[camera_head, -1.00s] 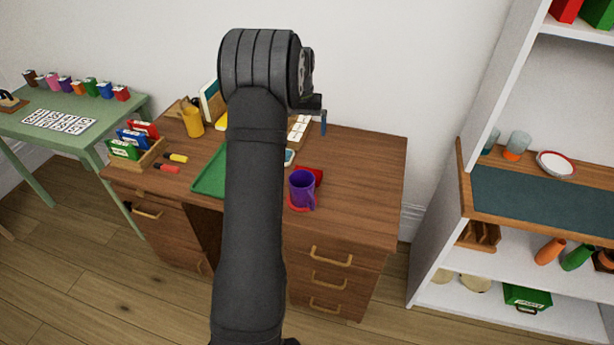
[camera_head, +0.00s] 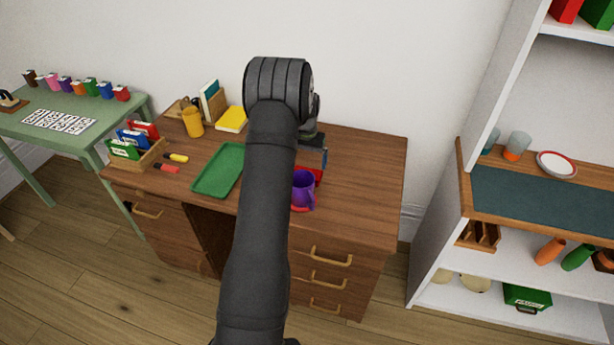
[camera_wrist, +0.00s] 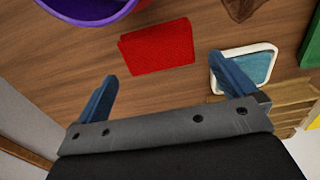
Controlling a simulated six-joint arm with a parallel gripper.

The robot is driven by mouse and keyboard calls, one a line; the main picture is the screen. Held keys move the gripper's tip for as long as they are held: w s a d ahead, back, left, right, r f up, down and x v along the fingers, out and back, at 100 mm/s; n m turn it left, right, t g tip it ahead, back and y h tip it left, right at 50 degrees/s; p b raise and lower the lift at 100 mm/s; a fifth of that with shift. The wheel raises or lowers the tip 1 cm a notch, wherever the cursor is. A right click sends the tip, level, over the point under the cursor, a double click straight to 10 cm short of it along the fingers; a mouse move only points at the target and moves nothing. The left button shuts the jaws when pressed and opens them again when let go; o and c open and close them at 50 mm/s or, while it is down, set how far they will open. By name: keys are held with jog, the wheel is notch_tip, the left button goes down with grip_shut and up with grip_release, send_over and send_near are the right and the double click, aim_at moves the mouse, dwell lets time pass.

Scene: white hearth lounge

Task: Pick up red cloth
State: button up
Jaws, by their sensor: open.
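The red cloth (camera_wrist: 157,48) lies folded flat on the wooden desk, in the upper middle of the wrist view. In the head view a small part of the red cloth (camera_head: 319,175) shows between my gripper and the purple mug. My gripper (camera_wrist: 165,72) is open and empty. Its two blue fingers point toward the cloth, one to the left and one to the right, with the cloth just ahead between their lines. In the head view my arm partly hides the gripper, which is over the desk's right half behind the mug.
The purple mug (camera_head: 304,188) stands close to the cloth, near the desk's front. A white-rimmed teal item (camera_wrist: 258,66) lies beside the right finger. A green tray (camera_head: 208,184) is left of my arm. The desk's right end (camera_head: 370,180) is clear.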

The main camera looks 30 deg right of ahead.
notch_tip(320, 180, down, 5)
jog(key=shift+s+f, duration=0.1)
jog(key=shift+s, duration=0.05)
jog(key=c, duration=0.7)
